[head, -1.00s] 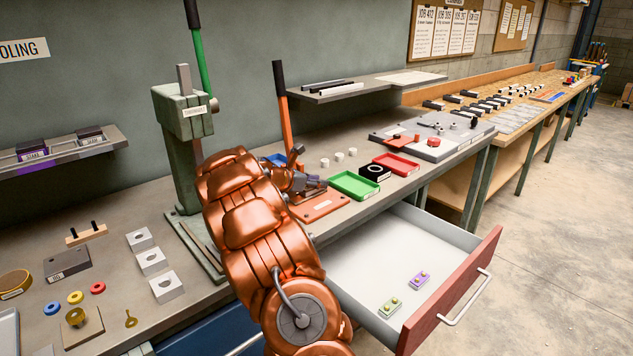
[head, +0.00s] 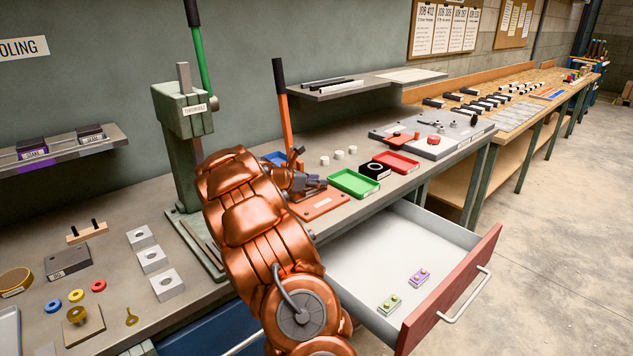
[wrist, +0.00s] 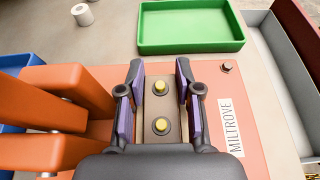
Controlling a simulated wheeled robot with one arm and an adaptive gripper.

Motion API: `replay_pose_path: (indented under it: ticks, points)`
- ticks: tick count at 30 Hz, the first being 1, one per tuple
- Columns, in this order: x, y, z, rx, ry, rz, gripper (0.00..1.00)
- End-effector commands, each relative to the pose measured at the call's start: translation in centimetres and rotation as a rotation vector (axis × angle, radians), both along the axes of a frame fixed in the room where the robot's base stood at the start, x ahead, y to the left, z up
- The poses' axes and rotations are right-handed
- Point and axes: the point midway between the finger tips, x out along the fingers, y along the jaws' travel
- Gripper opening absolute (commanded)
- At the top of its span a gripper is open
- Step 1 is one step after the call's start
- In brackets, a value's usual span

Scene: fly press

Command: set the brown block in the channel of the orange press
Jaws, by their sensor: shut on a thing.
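The brown block (wrist: 161,108) shows in the wrist view as a narrow tan-brown piece with two yellow studs on top. My gripper (wrist: 160,76) is shut on it, with a purple-padded finger on each side. The orange press has a flat base plate (wrist: 210,88) with a "MILTROVE" label, and thick orange parts at the left. The block is over this base plate; I cannot tell whether it rests in the channel, which the block and fingers hide. In the head view my gripper (head: 306,183) is low at the orange press (head: 322,205), and the block is hidden.
A green tray (head: 354,184), a black block with a ring (head: 375,170) and a red tray (head: 397,162) stand right of the press. An open drawer (head: 375,255) with two small studded blocks is below. The green press (head: 182,150) stands at the left, close to my arm.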

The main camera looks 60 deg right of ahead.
Motion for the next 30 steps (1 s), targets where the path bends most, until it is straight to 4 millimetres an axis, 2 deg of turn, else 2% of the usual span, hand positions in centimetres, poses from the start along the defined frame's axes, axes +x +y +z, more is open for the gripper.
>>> replay_pose_path:
  ticks: [28, 29, 30]
  points:
    - [0.01, 0.0, 0.02, 0.0, 0.0, 0.0, 0.0]
    - [0.01, 0.0, 0.02, 0.0, 0.0, 0.0, 0.36]
    - [0.01, 0.0, 0.02, 0.0, 0.0, 0.0, 0.4]
